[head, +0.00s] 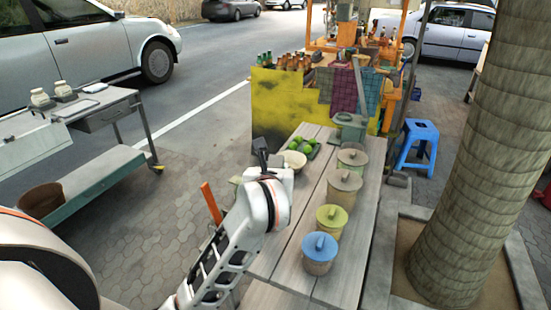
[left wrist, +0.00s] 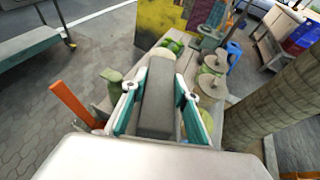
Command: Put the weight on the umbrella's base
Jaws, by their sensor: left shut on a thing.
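My left gripper (left wrist: 160,112) is shut on a long dark grey block, which I take to be the weight (left wrist: 157,108). The block stands between the teal finger pads in the left wrist view. In the head view my left gripper (head: 263,165) is above the left edge of the plank table, and a dark piece sticks up beyond the hand. A grey block at the foot of a thin pole, seemingly the umbrella's base (head: 397,180), stands on the ground between the table and the palm trunk. It is well right of the gripper and apart from it. My right gripper is not in view.
Several lidded pots, including a blue-lidded one (head: 318,253), line the plank table (head: 290,265). A pale bowl (head: 293,160) and green limes (head: 304,146) are beyond the hand. A blue stool (head: 417,146) and a thick trunk (head: 480,170) stand at right.

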